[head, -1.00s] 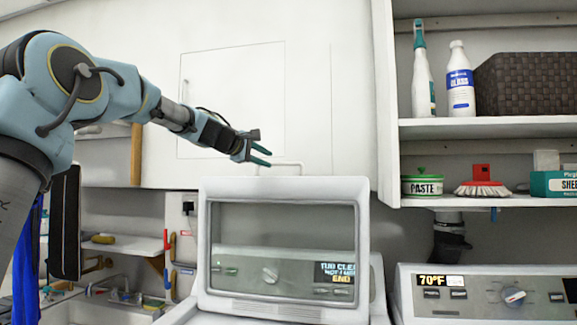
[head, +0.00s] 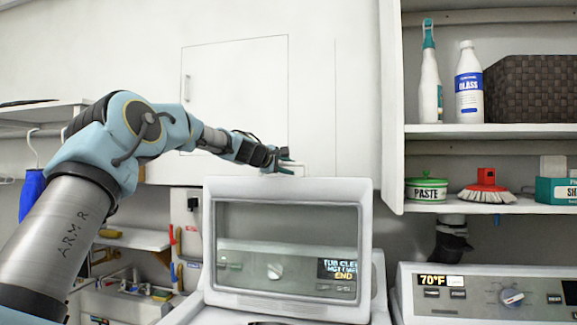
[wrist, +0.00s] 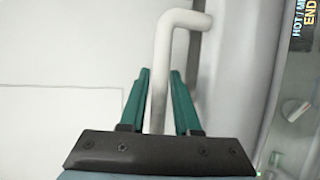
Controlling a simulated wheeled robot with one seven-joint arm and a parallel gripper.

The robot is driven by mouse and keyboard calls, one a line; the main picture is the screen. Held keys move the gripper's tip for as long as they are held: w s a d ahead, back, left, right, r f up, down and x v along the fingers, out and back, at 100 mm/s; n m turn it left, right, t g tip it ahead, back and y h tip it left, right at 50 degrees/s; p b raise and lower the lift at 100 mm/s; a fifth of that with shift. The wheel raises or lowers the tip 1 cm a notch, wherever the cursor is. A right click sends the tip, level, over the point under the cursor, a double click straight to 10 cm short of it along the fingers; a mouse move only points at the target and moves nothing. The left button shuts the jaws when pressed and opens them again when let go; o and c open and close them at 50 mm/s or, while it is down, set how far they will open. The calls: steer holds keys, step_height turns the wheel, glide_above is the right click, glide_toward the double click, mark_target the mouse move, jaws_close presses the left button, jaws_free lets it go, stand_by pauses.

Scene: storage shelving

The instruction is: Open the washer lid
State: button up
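The washer lid (head: 215,245) is a white framed panel with a see-through window. It stands raised, and the washer's control panel with its "END" display (head: 341,269) shows through the window. A thin white handle loop (head: 302,168) sits on the lid's top edge, partly hidden by my gripper in the head view. My gripper (head: 287,163) is at this handle, above the lid's top edge. In the wrist view, the green fingers (wrist: 160,88) stand on both sides of the white handle bar (wrist: 163,50). They look apart, with little room around the bar; firm contact cannot be seen.
A second machine's panel (head: 490,295) stands at the right. Above it, shelves hold a spray bottle (head: 429,75), a white bottle (head: 468,85), a dark basket (head: 535,90), a paste tin (head: 427,190) and a brush (head: 487,188). A wall cabinet (head: 240,95) is close behind my gripper.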

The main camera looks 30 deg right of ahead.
jaws_close()
steer(key=shift+f, duration=0.1)
stand_by(1.2)
